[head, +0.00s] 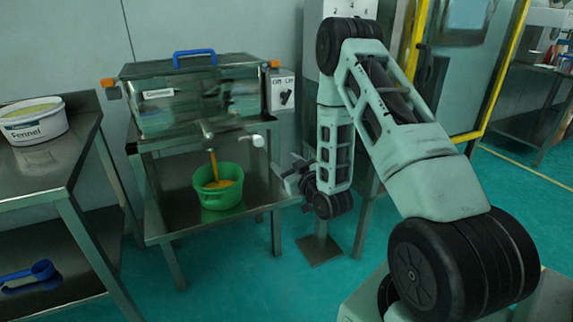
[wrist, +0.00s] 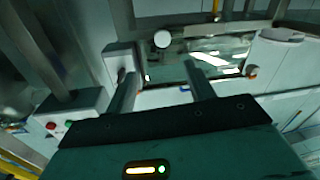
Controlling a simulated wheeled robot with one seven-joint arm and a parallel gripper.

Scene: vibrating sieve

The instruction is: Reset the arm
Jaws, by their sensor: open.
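My arm is bent in front of the sieve, and my gripper (head: 288,172) hangs to the right of the sieve's stand, near the stand's right edge. In the wrist view my gripper (wrist: 166,82) shows two fingers set well apart with nothing between them. The vibrating sieve (head: 190,90) is a metal box with a blue handle and a "Coriander" style label that I cannot read surely. It also shows beyond the fingers in the wrist view (wrist: 215,52).
A green bucket (head: 204,198) with yellow powder stands on the sieve stand's lower shelf, under the spout. A white "Fennel" tub (head: 33,125) sits on the left table, with a blue scoop (head: 30,273) below. A white switch box (head: 280,92) is beside the sieve.

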